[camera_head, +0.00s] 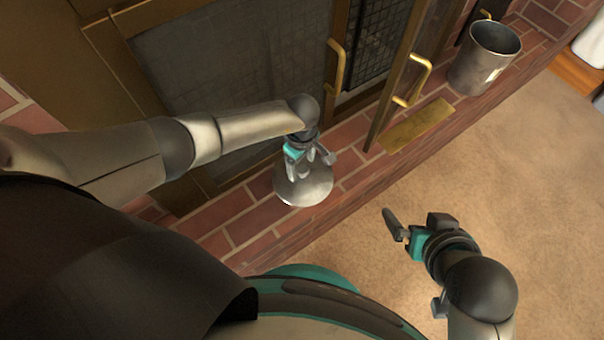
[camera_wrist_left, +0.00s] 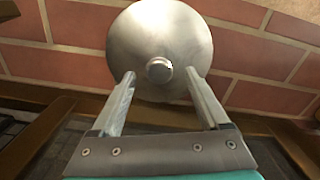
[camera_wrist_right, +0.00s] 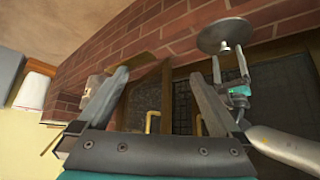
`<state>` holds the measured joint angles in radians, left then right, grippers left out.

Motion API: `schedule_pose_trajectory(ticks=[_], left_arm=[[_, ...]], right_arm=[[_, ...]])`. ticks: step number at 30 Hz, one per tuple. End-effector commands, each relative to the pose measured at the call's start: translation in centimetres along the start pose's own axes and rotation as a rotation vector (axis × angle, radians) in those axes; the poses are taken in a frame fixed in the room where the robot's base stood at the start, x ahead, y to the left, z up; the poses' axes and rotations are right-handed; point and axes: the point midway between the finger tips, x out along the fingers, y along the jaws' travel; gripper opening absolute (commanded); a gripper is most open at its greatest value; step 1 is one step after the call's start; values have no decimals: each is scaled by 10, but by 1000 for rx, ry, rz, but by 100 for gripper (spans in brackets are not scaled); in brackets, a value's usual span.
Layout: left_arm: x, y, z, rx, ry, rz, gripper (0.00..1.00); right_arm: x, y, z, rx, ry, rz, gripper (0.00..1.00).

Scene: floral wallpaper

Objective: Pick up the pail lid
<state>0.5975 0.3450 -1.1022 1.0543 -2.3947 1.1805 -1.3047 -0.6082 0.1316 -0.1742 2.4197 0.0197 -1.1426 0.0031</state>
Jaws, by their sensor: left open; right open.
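The pail lid (camera_head: 304,190) is a round silver metal disc lying on the brick hearth in front of the fireplace doors. In the left wrist view the lid (camera_wrist_left: 160,38) shows a small round knob at its centre. My left gripper (camera_head: 311,165) is open above the lid. In the left wrist view its two fingers (camera_wrist_left: 160,85) point at the lid, one on each side of the knob and a little short of it. My right gripper (camera_head: 400,222) is open and empty over the carpet. The lid (camera_wrist_right: 225,36) also shows in the right wrist view.
A metal pail (camera_head: 484,58) stands on the hearth at the upper right. The fireplace doors have brass handles (camera_head: 337,65), and one door (camera_head: 397,75) stands ajar near my left gripper. A brass plate (camera_head: 417,124) lies on the bricks. The tan carpet (camera_head: 500,190) is clear.

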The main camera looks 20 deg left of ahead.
Motion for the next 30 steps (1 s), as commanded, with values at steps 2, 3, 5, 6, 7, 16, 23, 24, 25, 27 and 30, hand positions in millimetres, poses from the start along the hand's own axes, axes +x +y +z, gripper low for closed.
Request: schedule_pose_trajectory(ticks=[2, 3, 5, 6, 7, 16, 23, 24, 25, 27, 30], left_arm=[[6, 0, 2, 2, -1, -1, 78], [8, -1, 3, 3, -1, -1, 78], [10, -1, 4, 5, -1, -1, 78], [12, -1, 5, 6, 0, -1, 78], [13, -1, 5, 6, 0, -1, 78], [25, -2, 9, 11, 0, -1, 78], [26, -2, 10, 12, 0, 0, 78], [26, -2, 10, 12, 0, 0, 78], [26, -2, 10, 12, 0, 0, 78], [26, -2, 10, 12, 0, 0, 78], [26, -2, 10, 12, 0, 0, 72]], right_arm=[[6, -5, -2, -1, 42, -13, 100], [8, -7, -5, -2, 65, -19, 100], [10, -11, -8, -2, 98, -28, 100], [12, -13, -10, -1, 120, -35, 100], [13, -15, -11, -1, 137, -39, 100], [19, -30, -24, 7, 287, -82, 100], [19, -34, -28, 10, 324, -93, 100], [19, -34, -28, 10, 325, -93, 100], [19, -34, -28, 11, 325, -93, 100], [19, -34, -28, 10, 324, -93, 100], [19, -34, -28, 10, 324, -92, 100]])
